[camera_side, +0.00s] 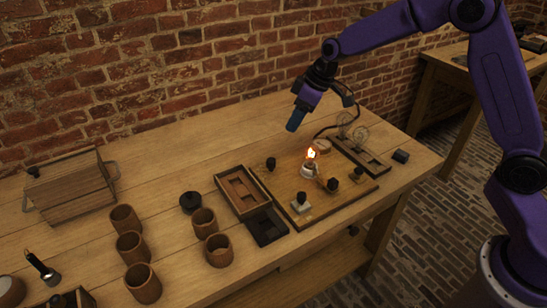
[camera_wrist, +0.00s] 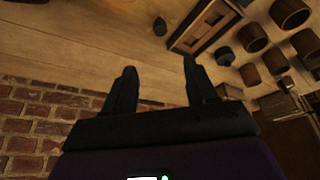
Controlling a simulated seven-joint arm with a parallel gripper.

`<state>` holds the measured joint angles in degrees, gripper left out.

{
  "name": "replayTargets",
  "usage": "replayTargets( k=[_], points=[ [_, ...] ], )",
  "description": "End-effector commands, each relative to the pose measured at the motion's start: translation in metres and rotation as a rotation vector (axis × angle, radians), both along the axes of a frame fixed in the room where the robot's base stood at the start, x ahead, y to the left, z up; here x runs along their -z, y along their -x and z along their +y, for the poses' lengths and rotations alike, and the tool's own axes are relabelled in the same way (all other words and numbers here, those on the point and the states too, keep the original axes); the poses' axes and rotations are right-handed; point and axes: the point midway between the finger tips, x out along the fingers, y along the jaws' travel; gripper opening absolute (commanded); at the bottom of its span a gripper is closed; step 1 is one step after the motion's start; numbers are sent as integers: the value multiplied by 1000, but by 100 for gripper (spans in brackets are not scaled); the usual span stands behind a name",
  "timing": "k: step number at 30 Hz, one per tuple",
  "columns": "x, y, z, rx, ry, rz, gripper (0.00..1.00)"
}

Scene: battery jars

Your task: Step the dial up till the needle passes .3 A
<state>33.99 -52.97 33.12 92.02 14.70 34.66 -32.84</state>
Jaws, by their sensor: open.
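A wooden board (camera_side: 335,198) on the bench carries a lit lamp (camera_side: 310,160) and several dark knobs, among them one at the left (camera_side: 271,163) and one at the right (camera_side: 333,185). I cannot tell which of these is the dial. No needle or scale can be read in either view. My gripper (camera_side: 292,125) is above the bench, behind and left of the lamp, apart from the board. In the wrist view my gripper (camera_wrist: 158,72) shows two spread fingers with nothing between them. A dark knob (camera_wrist: 160,26) shows beyond the fingertips.
A wooden tray (camera_side: 225,181) stands left of the board; it also shows in the wrist view (camera_wrist: 180,44). Several brown jars (camera_side: 218,250) stand at the front left, near a wooden box (camera_side: 70,185). A rack with bulbs (camera_side: 375,165) is behind right.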

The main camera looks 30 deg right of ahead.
Motion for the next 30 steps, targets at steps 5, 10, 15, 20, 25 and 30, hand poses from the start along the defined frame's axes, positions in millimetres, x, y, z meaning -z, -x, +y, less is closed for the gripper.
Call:
replayTargets(
  k=[5,10,15,20,25,30],
  points=[
    [23,-5,6,0,2,5,57],
    [52,-14,14,-1,2,5,57],
    [79,-22,21,0,2,5,57],
    [104,-30,28,0,1,4,57],
    [129,-38,35,0,2,4,57],
    [146,-44,40,0,1,3,57]
  ],
)
